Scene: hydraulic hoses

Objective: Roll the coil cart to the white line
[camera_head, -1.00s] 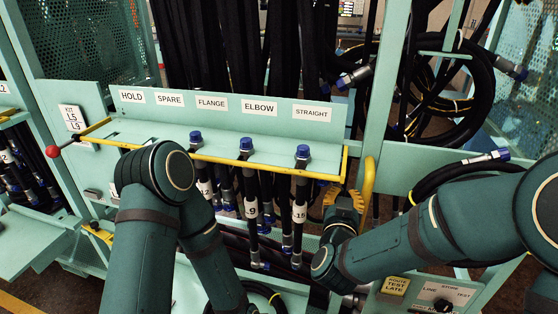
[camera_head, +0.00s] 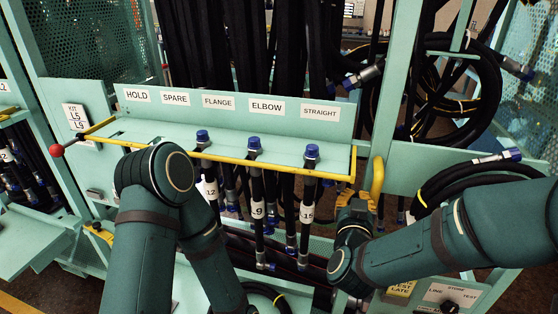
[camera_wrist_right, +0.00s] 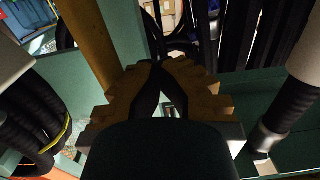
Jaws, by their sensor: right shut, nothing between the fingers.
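A teal frame (camera_head: 135,95) carries a shelf labelled HOLD, SPARE, FLANGE, ELBOW and STRAIGHT. Coiled black hoses (camera_head: 487,90) hang on the teal structure at the right; I cannot tell which part is the coil cart. No white line shows. A yellow upright handle (camera_head: 377,180) stands on the teal panel right of the shelf. My right gripper (camera_head: 355,198) is beside its lower left; its toothed fingers (camera_wrist_right: 160,70) are shut and empty in the right wrist view, with a yellow bar (camera_wrist_right: 88,40) left of them. My left arm is in front of the shelf; its gripper is out of sight.
Several blue-capped hoses (camera_head: 255,143) hang from the shelf behind a yellow rail (camera_head: 230,163). A control panel (camera_head: 450,293) is below my right forearm. Bare floor shows at the lower left.

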